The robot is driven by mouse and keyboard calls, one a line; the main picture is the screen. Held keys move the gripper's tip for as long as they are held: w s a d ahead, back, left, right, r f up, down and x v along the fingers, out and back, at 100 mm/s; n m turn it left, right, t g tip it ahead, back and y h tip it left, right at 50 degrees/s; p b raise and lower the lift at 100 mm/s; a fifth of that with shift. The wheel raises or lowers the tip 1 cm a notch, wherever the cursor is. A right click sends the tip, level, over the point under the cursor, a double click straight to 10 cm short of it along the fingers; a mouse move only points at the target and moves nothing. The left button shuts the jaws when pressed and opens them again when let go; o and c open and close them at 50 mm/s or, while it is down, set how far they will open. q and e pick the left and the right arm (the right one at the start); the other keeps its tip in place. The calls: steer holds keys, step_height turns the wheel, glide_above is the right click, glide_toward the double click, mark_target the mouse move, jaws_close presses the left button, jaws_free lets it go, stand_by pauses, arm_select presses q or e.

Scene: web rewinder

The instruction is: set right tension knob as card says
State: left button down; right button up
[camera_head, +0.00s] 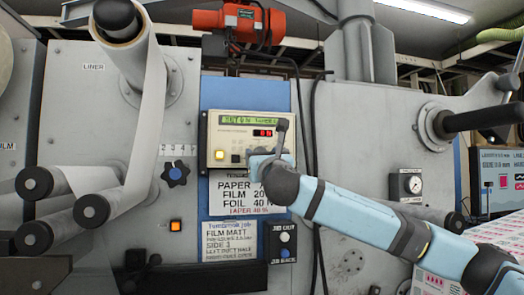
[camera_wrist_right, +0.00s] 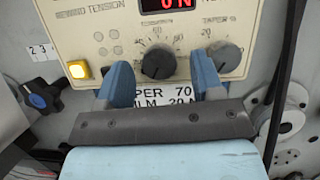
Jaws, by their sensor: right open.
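The cream tension panel (camera_head: 231,152) has a green text display and a red readout; the readout shows "0 N" in the right wrist view. There a dark middle knob (camera_wrist_right: 158,61) has a number scale around it, and a second knob (camera_wrist_right: 226,55) marked TAPER % sits to its right. My right gripper (camera_wrist_right: 163,72) is open, with its blue fingers on either side of the middle knob; contact cannot be told. Its right finger is close to the taper knob. In the head view my right wrist hides the knobs. The white card (camera_head: 232,208) reads PAPER 7-, FILM 20, FOIL 40 N, TAPER 40 %, partly covered.
A lit yellow button (camera_wrist_right: 77,69) is left of the knobs. A blue-centred star knob (camera_head: 175,173) is left of the panel. Black cables (camera_head: 313,150) hang right of the panel. Rollers (camera_head: 93,210) project at left.

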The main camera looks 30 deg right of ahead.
steer(key=shift+w+d, duration=0.1)
steer(key=shift+w, duration=0.2)
steer(key=shift+r, duration=0.1)
steer(key=c, duration=0.9)
steer(key=shift+m, duration=0.3)
